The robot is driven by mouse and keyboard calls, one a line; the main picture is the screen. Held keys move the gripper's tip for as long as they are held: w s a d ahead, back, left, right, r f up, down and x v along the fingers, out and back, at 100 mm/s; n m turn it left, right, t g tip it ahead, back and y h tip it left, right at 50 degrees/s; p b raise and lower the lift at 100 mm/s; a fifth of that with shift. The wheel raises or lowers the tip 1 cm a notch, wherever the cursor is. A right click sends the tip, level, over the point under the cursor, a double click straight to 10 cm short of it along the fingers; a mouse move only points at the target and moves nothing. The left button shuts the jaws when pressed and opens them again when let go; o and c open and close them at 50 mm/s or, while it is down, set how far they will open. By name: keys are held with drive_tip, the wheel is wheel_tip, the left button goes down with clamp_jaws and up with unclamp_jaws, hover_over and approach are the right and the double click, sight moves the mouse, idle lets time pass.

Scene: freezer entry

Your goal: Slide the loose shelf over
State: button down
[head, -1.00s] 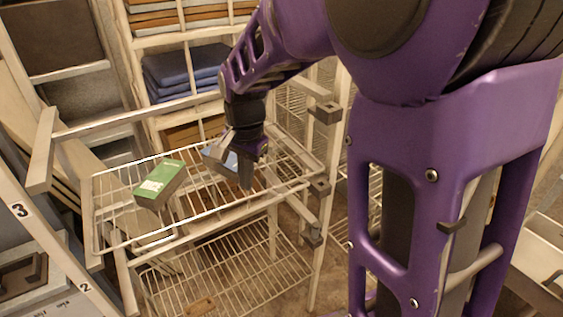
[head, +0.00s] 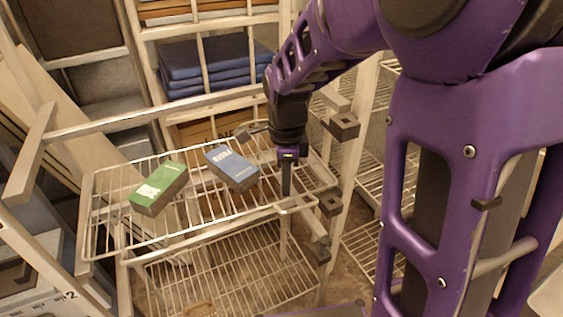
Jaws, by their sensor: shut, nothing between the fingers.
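The loose shelf is a white wire shelf (head: 128,236) spanning the upper level of the rack frame, slightly tilted in the picture. A green box (head: 158,187) lies on its left part and a blue box (head: 232,168) lies near its middle. My gripper (head: 287,187) points down at the right part of the shelf, to the right of the blue box and apart from it. Its fingers are shut with nothing between them. The tips are near the shelf's front right wires; I cannot tell whether they touch.
A lower wire shelf (head: 225,282) is below. A pale horizontal bar (head: 150,117) runs behind the boxes. A pale upright (head: 343,165) with dark-ended brackets stands right of my gripper. Folded blue items (head: 208,65) fill a rack behind. My purple arm covers much of the right side.

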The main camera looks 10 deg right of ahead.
sight(277, 206)
wheel_tip(277, 206, down, 6)
drive_tip(key=shift+f+b, duration=0.25)
drive_tip(key=shift+b, duration=0.05)
drive_tip(key=shift+w+a, duration=0.15)
drive_tip(key=shift+a, duration=0.9)
